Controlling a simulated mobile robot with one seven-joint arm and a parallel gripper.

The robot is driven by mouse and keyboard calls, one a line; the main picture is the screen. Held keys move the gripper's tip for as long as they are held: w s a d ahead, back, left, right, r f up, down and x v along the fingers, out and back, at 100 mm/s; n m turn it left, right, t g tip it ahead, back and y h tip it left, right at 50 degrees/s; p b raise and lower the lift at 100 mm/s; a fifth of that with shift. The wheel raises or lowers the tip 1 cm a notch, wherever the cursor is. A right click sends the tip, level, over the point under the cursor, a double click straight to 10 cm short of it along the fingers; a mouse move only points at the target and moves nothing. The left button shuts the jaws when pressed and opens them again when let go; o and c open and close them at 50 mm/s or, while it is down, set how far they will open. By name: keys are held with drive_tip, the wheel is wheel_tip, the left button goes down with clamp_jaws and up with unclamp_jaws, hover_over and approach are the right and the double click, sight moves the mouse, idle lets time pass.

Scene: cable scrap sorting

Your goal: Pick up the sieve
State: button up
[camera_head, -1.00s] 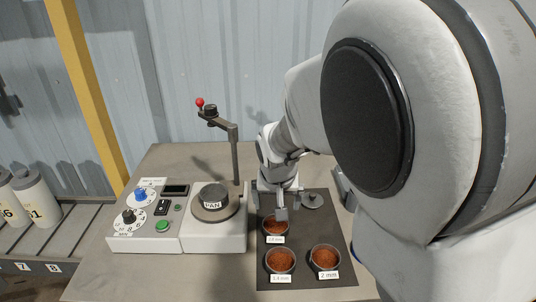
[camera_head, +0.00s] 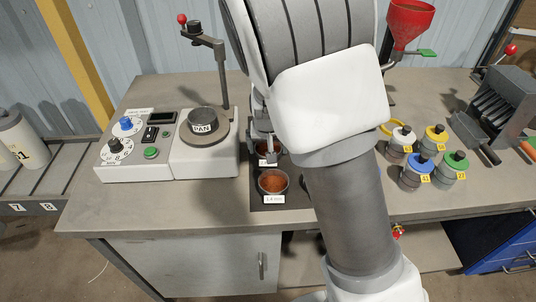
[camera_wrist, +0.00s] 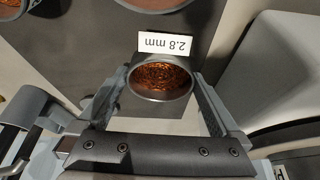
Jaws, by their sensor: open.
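In the wrist view a round grey sieve (camera_wrist: 160,78) filled with copper-coloured granules lies on the dark mat (camera_wrist: 85,52), with a white tag reading 2.8 mm. My gripper (camera_wrist: 160,98) is open, with one finger on each side of this sieve; I cannot tell whether they touch it. In the head view this sieve (camera_head: 263,149) is mostly hidden by my gripper (camera_head: 261,142). A second sieve (camera_head: 272,183), tagged 1.4 mm, sits nearer the table's front edge. Two more round dishes with granules are partly cut off at the top of the wrist view.
Several weights or jars with coloured tops (camera_head: 420,172) stand to the right, near a red funnel (camera_head: 409,22) and a slotted metal box (camera_head: 495,105). My arm hides the table's middle.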

drive_tip(key=c, duration=1.2)
